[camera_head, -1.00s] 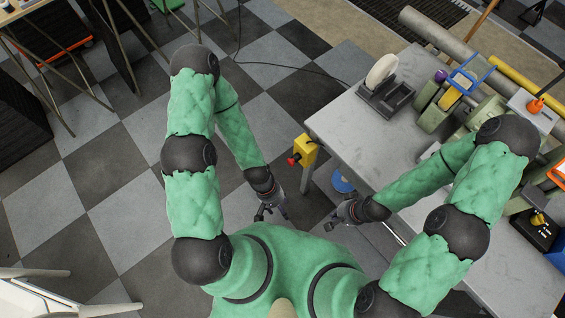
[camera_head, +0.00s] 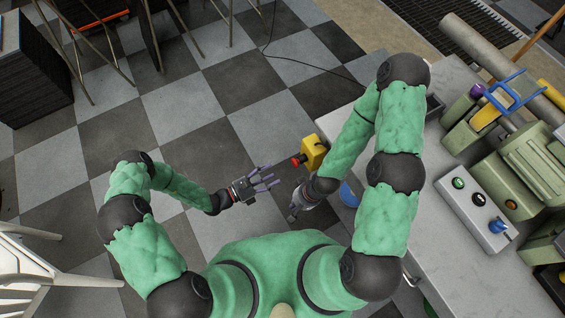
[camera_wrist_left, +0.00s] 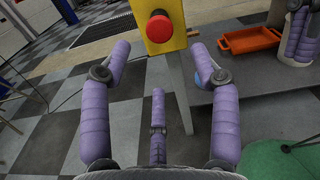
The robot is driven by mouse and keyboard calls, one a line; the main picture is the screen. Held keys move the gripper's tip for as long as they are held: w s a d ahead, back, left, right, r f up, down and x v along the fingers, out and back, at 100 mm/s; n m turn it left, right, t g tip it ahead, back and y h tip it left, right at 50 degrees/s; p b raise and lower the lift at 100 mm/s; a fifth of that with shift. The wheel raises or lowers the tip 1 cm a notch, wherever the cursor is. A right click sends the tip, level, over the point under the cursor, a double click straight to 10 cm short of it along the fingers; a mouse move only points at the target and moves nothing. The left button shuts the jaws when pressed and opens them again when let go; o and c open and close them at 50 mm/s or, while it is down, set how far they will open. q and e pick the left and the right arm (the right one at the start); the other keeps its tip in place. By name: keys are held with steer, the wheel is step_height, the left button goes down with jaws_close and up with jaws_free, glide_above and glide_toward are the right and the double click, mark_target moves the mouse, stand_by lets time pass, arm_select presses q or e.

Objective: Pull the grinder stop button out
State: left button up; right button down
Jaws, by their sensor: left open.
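The grinder stop button is a red mushroom knob (camera_head: 296,161) on the side of a yellow box (camera_head: 314,152) at the bench's left edge. In the left wrist view the red button (camera_wrist_left: 160,27) faces me near the top, on the yellow box (camera_wrist_left: 177,42). My left gripper (camera_head: 268,182) is open and empty, its purple fingers spread, to the lower left of the button and apart from it. In the wrist view its fingers (camera_wrist_left: 160,62) are spread below the button. My right gripper (camera_head: 296,208) is just below the yellow box; its finger opening is unclear.
The grey bench (camera_head: 405,225) fills the right side, with a control box (camera_head: 474,207) and green machinery (camera_head: 510,180) on it. An orange tray (camera_wrist_left: 250,40) shows in the wrist view.

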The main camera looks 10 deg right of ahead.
mark_target(293, 163)
arm_select(q)
steer(key=b+x, duration=0.2)
steer(key=x, duration=0.8)
steer(key=shift+w+d, duration=0.2)
steer(key=shift+d, duration=0.1)
jaws_close()
